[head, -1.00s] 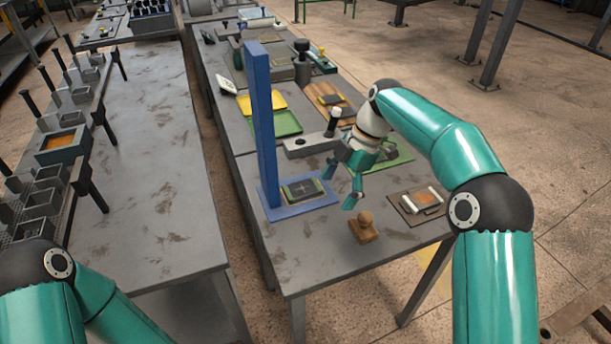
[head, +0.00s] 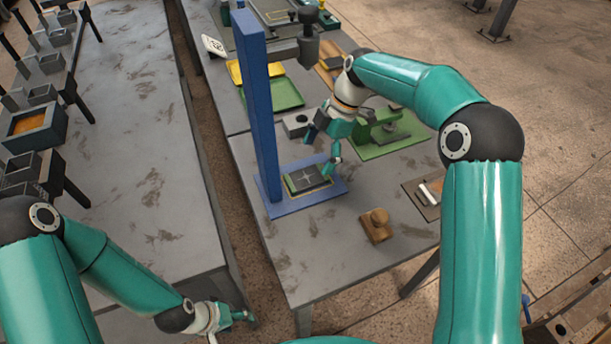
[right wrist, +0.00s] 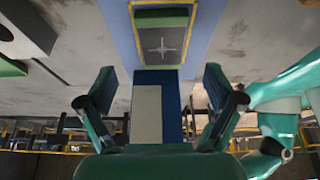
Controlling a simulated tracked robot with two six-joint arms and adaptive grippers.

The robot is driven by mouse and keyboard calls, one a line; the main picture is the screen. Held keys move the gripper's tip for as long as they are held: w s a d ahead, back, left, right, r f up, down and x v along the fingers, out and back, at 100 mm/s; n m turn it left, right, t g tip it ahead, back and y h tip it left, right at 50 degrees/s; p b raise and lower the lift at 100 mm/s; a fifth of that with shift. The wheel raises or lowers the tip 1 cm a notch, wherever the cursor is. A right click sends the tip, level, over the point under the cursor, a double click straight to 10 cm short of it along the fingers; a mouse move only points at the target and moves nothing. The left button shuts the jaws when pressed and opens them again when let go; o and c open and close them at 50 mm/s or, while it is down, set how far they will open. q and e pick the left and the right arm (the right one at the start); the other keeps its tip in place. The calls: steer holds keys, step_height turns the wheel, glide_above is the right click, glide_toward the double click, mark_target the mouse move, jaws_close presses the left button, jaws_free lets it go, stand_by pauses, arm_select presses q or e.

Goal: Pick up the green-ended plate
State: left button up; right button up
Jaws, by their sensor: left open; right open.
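The green-ended plate (head: 308,178) is a dark flat block with a pale cross on top and green ends. It lies inside a yellow outline on the blue base (head: 334,187) of a stand with a tall blue post (head: 256,100). In the right wrist view the plate (right wrist: 163,42) shows at the top centre, beyond my fingers. My right gripper (head: 320,150) is open and empty, close to the plate at its far right side. Its two fingers (right wrist: 160,85) are spread wide. My left gripper (head: 232,324) is open at the bottom, away from the plate and partly hidden.
A wooden knobbed block (head: 377,226) stands in front of the stand. A green fixture (head: 388,135) and a grey block (head: 297,124) sit beyond the right gripper. Green (head: 274,94) and yellow (head: 247,71) trays lie behind. The near table surface is mostly clear.

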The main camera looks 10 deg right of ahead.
mark_target(307, 176)
steer(key=shift+a+f, duration=0.25)
steer(key=shift+f, duration=0.25)
steer(key=x, duration=0.2)
steer(key=p+x, duration=0.1)
steer(key=x, duration=0.1)
steer(key=shift+s, duration=0.25)
steer(key=shift+a+f, duration=0.1)
steer(key=shift+f, duration=0.3)
steer(key=shift+c, duration=0.4)
steer(key=shift+r, duration=0.1)
jaws_close()
